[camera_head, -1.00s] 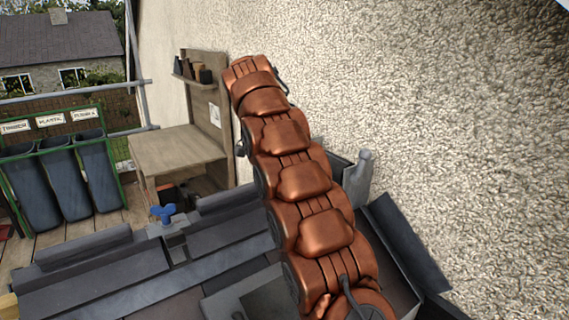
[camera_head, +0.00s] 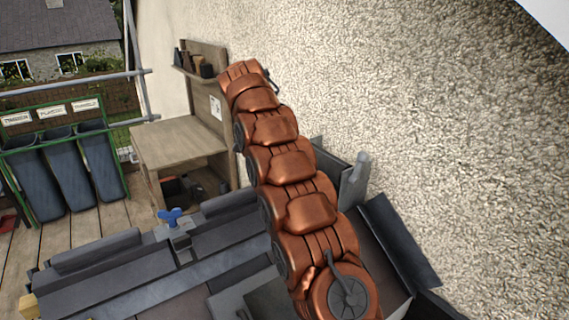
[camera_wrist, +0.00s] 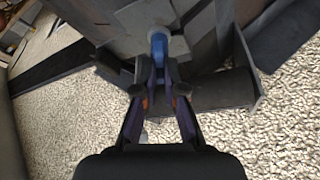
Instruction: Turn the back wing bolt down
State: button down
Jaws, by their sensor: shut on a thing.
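In the wrist view, my gripper (camera_wrist: 158,68) has its two dark fingers closed around a blue bolt head (camera_wrist: 158,42), which I take for the back wing bolt. The fingers cover part of it, so its wings and how far down it sits cannot be seen. In the head view, my copper-coloured arm hides the gripper and this bolt. Another blue wing bolt (camera_head: 172,217) stands free on a grey clamp block (camera_head: 180,242) on the dark tiling frame (camera_head: 110,280), left of the arm, with nothing touching it.
The pebbled wall (camera_head: 430,130) rises close on the right of the arm. A grey upright bracket (camera_head: 354,182) and a tilted dark slate (camera_head: 400,238) lie by it. A wooden bench (camera_head: 178,143) and dark bins (camera_head: 65,175) stand at the back left.

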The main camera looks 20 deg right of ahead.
jog(key=shift+r, duration=0.2)
jog(key=c, duration=1.3)
grip_release()
jog(key=shift+f, duration=0.1)
jog(key=shift+o, duration=0.2)
jog(key=shift+f+b, duration=0.2)
jog(key=shift+b, duration=0.25)
